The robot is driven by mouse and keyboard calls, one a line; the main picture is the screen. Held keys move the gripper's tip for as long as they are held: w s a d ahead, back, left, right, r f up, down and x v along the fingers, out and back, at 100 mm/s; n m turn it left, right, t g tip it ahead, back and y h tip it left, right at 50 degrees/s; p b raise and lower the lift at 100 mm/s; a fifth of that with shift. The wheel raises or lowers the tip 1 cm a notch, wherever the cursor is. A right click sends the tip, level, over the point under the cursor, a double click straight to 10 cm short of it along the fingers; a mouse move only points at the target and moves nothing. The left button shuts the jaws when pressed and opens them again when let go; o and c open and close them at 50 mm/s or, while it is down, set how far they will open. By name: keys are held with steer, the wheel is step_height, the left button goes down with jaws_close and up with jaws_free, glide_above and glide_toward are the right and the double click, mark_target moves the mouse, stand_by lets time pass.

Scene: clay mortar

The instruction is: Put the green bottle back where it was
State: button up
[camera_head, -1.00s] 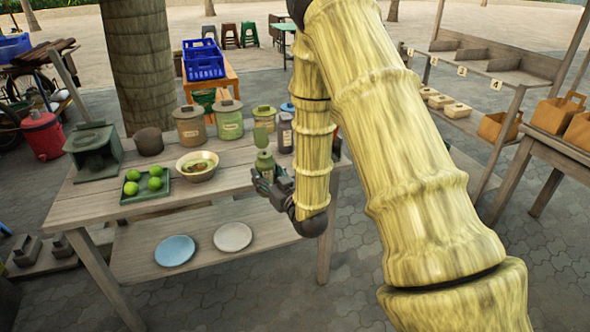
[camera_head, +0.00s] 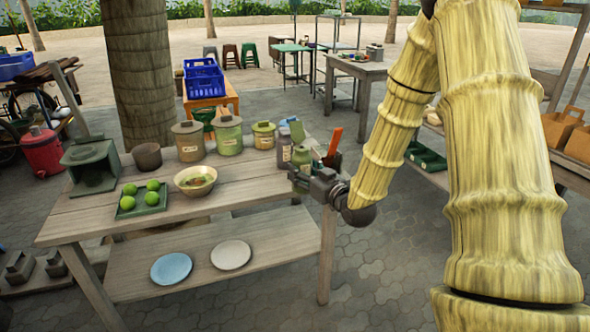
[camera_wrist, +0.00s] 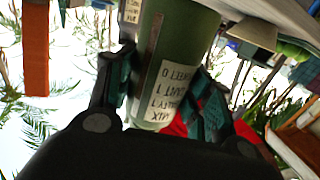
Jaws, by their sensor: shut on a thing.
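The green bottle (camera_head: 301,157) is upright at the right end of the wooden table (camera_head: 250,192). My gripper (camera_head: 303,180) is shut on its lower part from the right. In the wrist view the green bottle (camera_wrist: 180,45) sits between the two fingers, with a white printed label facing me. The picture there is upside down. A grey-purple bottle (camera_head: 284,150) with a pale label stands just left of the green one in the head view. I cannot tell whether the green bottle's base touches the table.
Lidded jars (camera_head: 228,136), a brown pot (camera_head: 147,156), a bowl (camera_head: 196,181) and a tray of green fruit (camera_head: 140,211) stand to the left. An orange-red upright piece (camera_head: 335,142) is close behind my gripper. The table's front middle is clear.

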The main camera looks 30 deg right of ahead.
steer(key=shift+w+d+f, duration=0.75)
steer(key=shift+w+d, duration=0.05)
steer(key=shift+w, duration=1.15)
steer(key=shift+w+d+f, duration=0.8)
steer(key=shift+w+d, duration=0.05)
steer(key=shift+w, duration=1.15)
steer(key=shift+w+d+f, duration=0.75)
steer(key=shift+w+d, duration=0.05)
steer(key=shift+w, duration=1.15)
steer(key=o, duration=1.1)
steer(key=shift+f, duration=0.15)
steer(key=shift+c, duration=0.2)
steer(key=shift+o, duration=0.2)
